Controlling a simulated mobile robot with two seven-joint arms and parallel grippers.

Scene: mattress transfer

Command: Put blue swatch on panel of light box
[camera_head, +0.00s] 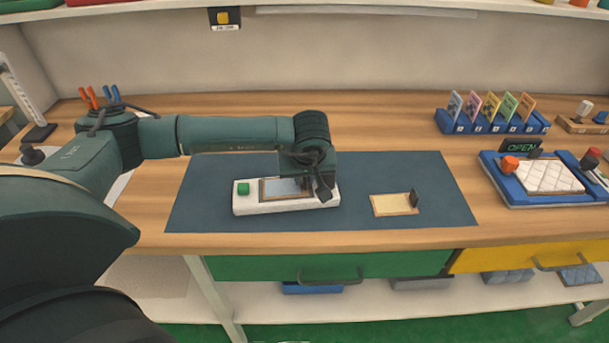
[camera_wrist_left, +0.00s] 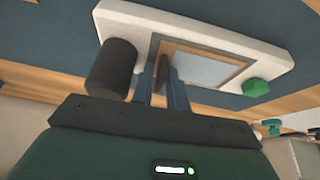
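The light box is a long white case (camera_head: 240,208) on the dark mat, with a green button at its left end; it also shows in the left wrist view (camera_wrist_left: 210,35). The blue swatch (camera_head: 280,187), a pale blue sheet in a wooden frame, lies over the panel area in the middle of the box. It also shows in the left wrist view (camera_wrist_left: 205,68), looking flat. My left gripper (camera_head: 310,185) is low over the swatch's right end. In the left wrist view its fingers (camera_wrist_left: 161,85) are close together around a dark upright tab. The fingertips are partly hidden.
A yellowish framed swatch (camera_head: 393,204) with a dark tab lies on the mat (camera_head: 440,185) to the right. A blue rack (camera_head: 490,125) of colored cards stands behind. A blue tray (camera_head: 525,201) with a white quilted pad is at far right. A dark knob (camera_wrist_left: 110,68) stands beside my fingers.

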